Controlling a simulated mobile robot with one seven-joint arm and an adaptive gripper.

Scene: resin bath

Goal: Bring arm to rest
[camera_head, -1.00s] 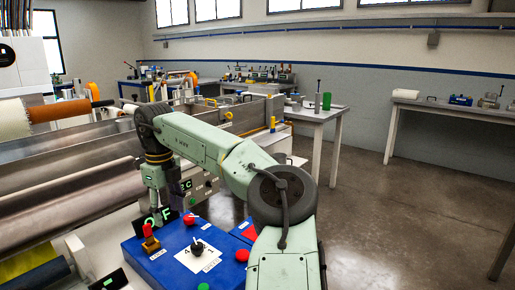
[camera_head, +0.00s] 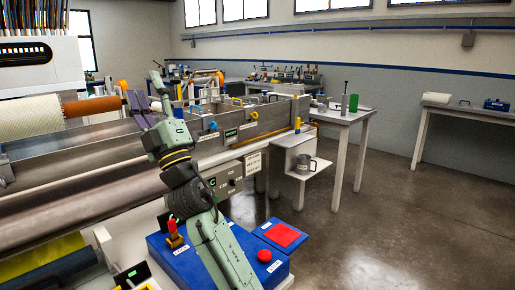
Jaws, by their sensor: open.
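My arm rises from the lower middle of the head view and stretches up and left, over the edge of the long metal bath (camera_head: 85,190). My gripper (camera_head: 150,97) is at its far end, pointing up and away above the bath. Its fingers stand apart, and I see nothing held between them. The gripper is small here, and its contact with anything behind it cannot be told.
A blue control box (camera_head: 160,248) with a red-topped switch (camera_head: 173,232) and a red button (camera_head: 264,256) sits beside my arm. Side tables (camera_head: 345,120) stand behind. The floor (camera_head: 370,235) at right is clear.

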